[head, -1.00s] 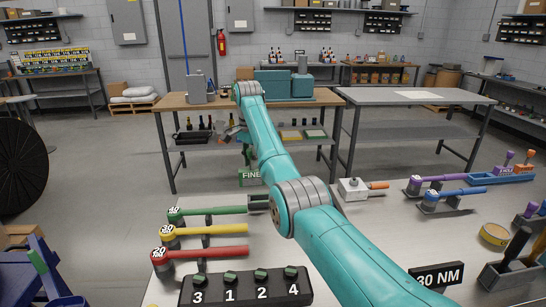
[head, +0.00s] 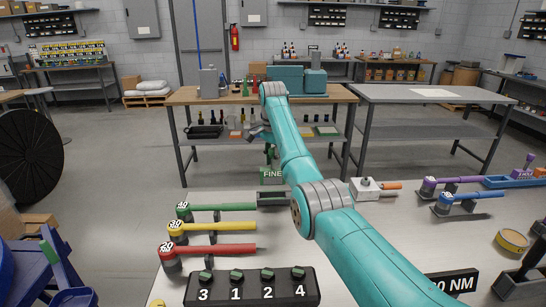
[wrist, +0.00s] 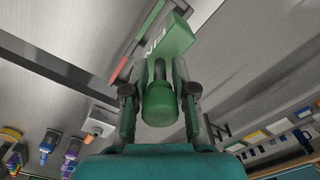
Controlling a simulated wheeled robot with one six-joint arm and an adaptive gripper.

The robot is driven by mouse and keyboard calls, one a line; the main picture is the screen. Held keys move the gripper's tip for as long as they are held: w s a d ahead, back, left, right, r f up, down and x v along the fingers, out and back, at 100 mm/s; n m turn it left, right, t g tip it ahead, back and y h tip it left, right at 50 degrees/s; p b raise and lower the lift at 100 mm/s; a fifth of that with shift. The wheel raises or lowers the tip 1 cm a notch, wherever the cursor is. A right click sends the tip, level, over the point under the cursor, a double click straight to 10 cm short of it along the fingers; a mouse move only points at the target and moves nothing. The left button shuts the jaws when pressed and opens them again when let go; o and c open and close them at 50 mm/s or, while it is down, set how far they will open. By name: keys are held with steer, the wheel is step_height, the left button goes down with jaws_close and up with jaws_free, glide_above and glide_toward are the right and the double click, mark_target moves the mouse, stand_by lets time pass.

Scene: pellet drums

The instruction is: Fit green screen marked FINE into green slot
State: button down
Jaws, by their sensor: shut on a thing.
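The green screen marked FINE (head: 272,175) hangs upright below the end of my arm in the head view, just beyond the far edge of the near bench. In the wrist view its green plate (wrist: 174,38) and rounded green handle (wrist: 159,105) show. My gripper (wrist: 160,88) is shut on the handle, one finger on each side. In the head view the gripper is mostly hidden by my arm.
The near grey bench (head: 350,270) holds green, yellow and red torque wrenches (head: 215,250) and a numbered black block (head: 250,287). A wooden-topped bench (head: 225,96) and a grey table (head: 420,93) stand beyond. Open floor (head: 110,150) lies at left.

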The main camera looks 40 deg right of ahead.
mark_target(272, 169)
steer(key=shift+f, duration=2)
steer(key=shift+f, duration=1.8)
steer(key=c, duration=0.9)
jaws_free()
steer(key=shift+o, duration=0.2)
step_height(272, 169, up, 8)
steer(key=shift+f, duration=0.25)
